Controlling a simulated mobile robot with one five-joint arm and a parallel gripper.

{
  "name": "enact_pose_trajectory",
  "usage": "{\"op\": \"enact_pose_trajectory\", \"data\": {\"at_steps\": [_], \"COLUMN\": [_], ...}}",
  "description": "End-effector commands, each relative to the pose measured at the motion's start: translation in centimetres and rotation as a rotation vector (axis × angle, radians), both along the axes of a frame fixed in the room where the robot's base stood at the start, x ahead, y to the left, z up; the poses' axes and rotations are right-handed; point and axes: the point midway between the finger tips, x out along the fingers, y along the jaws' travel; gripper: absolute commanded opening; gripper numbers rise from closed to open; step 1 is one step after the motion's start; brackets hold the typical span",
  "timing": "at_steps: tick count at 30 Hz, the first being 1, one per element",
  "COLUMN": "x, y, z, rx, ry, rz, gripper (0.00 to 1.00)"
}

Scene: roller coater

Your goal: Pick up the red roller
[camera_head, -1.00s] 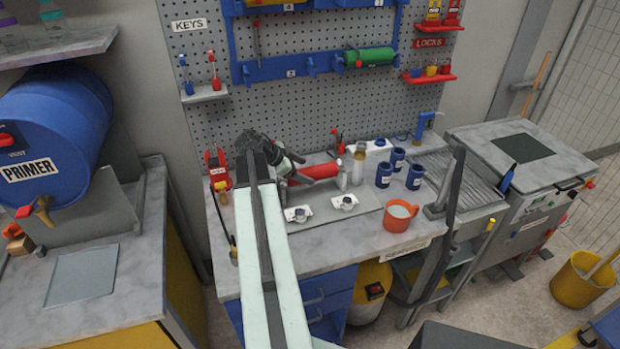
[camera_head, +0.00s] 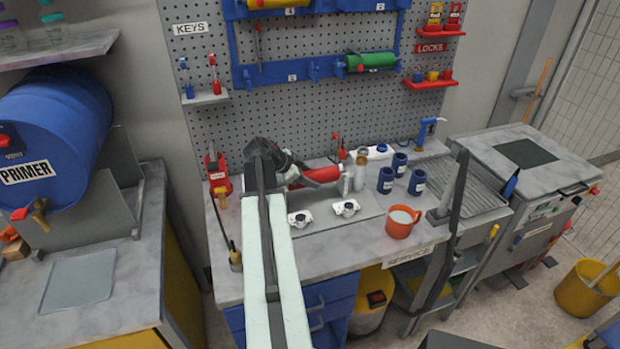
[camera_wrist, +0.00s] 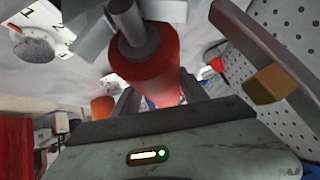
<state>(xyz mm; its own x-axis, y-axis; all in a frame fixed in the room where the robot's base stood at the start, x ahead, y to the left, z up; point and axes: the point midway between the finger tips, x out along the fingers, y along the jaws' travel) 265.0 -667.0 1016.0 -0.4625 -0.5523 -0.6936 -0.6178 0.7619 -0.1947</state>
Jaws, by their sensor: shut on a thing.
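The red roller (camera_head: 322,175) is at the back of the service bench, in front of the pegboard. My gripper (camera_head: 302,178) is shut on it, reaching in from the left, and my arm hides part of the roller. In the wrist view the red roller (camera_wrist: 150,72) shows end-on with a grey end, between the fingers of my gripper (camera_wrist: 158,98). I cannot tell whether the roller is clear of the bench surface.
Two white blocks (camera_head: 346,208) with grey parts lie on the bench mat in front. An orange-red mug (camera_head: 401,224) and several navy cans (camera_head: 386,181) stand to the right. A green roller (camera_head: 372,61) hangs on the blue rack. A blue PRIMER drum (camera_head: 50,135) is at the left.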

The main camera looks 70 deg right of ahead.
Motion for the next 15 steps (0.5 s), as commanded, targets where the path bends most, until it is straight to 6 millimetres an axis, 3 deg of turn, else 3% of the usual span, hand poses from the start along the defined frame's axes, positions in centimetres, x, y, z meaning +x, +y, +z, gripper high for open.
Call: {"op": "enact_pose_trajectory", "data": {"at_steps": [12,15], "x": [0.1,0.1], "y": [0.0,0.0], "z": [8.4,9.6], "rx": [-0.001,-0.001], "ry": [0.001,0.001], "rz": [0.001,0.001], "gripper": [0.15,0.15]}}
